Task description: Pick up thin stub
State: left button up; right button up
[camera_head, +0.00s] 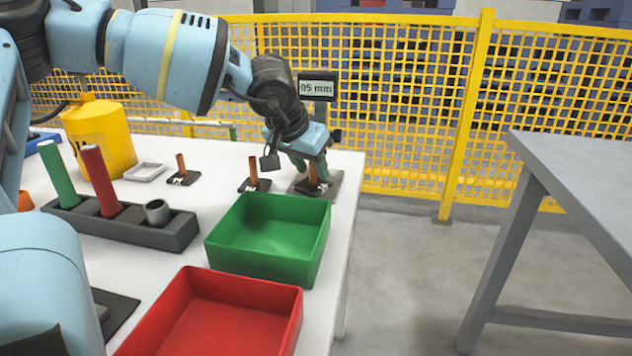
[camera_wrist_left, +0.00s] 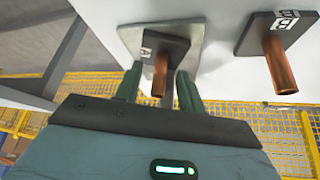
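Copper stubs stand upright on small dark bases at the back of the white table. The rightmost stub (camera_head: 313,174) stands on a grey plate. In the left wrist view this stub (camera_wrist_left: 160,75) is on a base marked A and looks slimmer than the stub (camera_wrist_left: 280,66) on base B. I cannot tell for sure which is the thin one. My left gripper (camera_head: 308,172) reaches down over the rightmost stub. In the left wrist view its green fingers (camera_wrist_left: 160,90) are open on either side of the stub, with gaps. My right gripper is not seen.
A green bin (camera_head: 268,240) and a red bin (camera_head: 215,315) stand in front. A dark rack (camera_head: 150,231) holds a green and a red cylinder. A small display (camera_head: 318,87) and a yellow mesh fence (camera_head: 400,110) are behind. A grey table (camera_head: 590,180) is at right.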

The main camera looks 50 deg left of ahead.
pick_arm(q)
jog(key=shift+f, duration=0.1)
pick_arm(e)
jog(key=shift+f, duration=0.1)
pick_arm(q)
jog(key=shift+w, duration=0.1)
grip_shut()
jog(key=shift+s+d+r+p, duration=0.1)
jog(key=shift+s+r+p, duration=0.25)
jog(key=shift+r, duration=0.1)
jog(key=s+d+r+p, duration=0.2)
jog(key=s+r, duration=0.1)
jog(key=s, duration=0.3)
jog(key=s+d+r+p, duration=0.2)
jog(key=s+r+p, duration=0.1)
jog(key=s, duration=0.3)
jog(key=shift+s+r, duration=0.35)
jog(key=shift+r, duration=0.2)
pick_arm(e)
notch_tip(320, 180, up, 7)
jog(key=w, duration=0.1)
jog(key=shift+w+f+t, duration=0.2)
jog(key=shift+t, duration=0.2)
